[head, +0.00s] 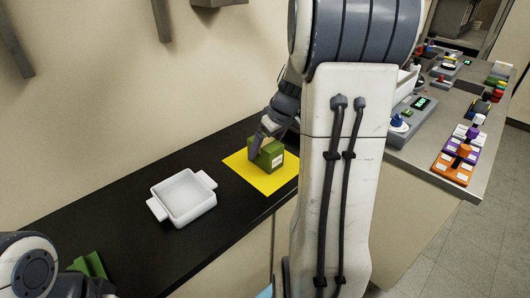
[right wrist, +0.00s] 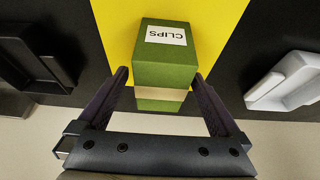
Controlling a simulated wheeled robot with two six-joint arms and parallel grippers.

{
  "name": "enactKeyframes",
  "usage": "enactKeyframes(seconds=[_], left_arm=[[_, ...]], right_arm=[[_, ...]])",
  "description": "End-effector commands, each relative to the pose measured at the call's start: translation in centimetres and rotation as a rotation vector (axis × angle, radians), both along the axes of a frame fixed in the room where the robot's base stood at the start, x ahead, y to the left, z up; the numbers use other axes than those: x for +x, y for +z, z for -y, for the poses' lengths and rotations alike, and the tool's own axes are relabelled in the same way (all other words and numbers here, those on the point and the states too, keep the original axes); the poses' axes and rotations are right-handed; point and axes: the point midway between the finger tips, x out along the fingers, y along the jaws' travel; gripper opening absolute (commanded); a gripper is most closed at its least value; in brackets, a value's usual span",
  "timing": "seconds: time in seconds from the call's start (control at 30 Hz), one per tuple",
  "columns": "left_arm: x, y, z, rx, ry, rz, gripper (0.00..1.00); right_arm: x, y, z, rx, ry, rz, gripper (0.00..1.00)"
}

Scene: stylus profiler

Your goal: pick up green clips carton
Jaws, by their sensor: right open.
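The green clips carton (head: 267,154) stands on a yellow mat (head: 241,171) on the black counter in the head view. In the right wrist view the carton (right wrist: 168,58) shows a white label reading CLIPS and a paler band low on its near side. My right gripper (head: 259,146) is at the carton. In the right wrist view its two fingers (right wrist: 161,84) are open, one on each side of the carton's near end, with a small gap showing. My left gripper is not clearly visible; only part of that arm shows at the lower left of the head view.
A white two-handled tray (head: 161,211) sits left of the mat in the head view. A green object (head: 91,265) lies at the lower left. A grey side bench (head: 466,97) holds instruments and colored blocks. Black counter is clear between tray and mat.

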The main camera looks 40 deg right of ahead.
Motion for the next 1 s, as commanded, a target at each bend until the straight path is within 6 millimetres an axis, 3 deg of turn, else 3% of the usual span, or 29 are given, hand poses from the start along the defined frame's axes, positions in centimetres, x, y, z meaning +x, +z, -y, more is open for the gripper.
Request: enactKeyframes(seconds=[0.2, 0.47, 0.57, 0.7, 0.73, 1.0], left_arm=[[0.0, 0.0, 0.0, 0.0, 0.0, 0.0, 0.5], [0.0, 0.0, 0.0, 0.0, 0.0, 0.0, 0.5], [0.0, 0.0, 0.0, 0.0, 0.0, 0.0, 0.5], [0.0, 0.0, 0.0, 0.0, 0.0, 0.0, 0.5], [0.0, 0.0, 0.0, 0.0, 0.0, 0.0, 0.5], [0.0, 0.0, 0.0, 0.0, 0.0, 0.0, 0.5]], right_arm=[[1.3, -2.5, -0.3, 0.002, 0.001, -0.002, 1.0], [1.4, -2.7, -0.3, 0.0, 0.0, 0.0, 1.0], [1.4, -2.7, -0.3, 0.0, 0.0, 0.0, 0.66], [1.4, -2.7, -0.3, 0.0, 0.0, 0.0, 0.12], [1.4, -2.7, -0.2, 0.0, 0.0, 0.001, 0.07], [1.4, -2.5, -0.2, -0.001, 0.0, 0.001, 0.07]])
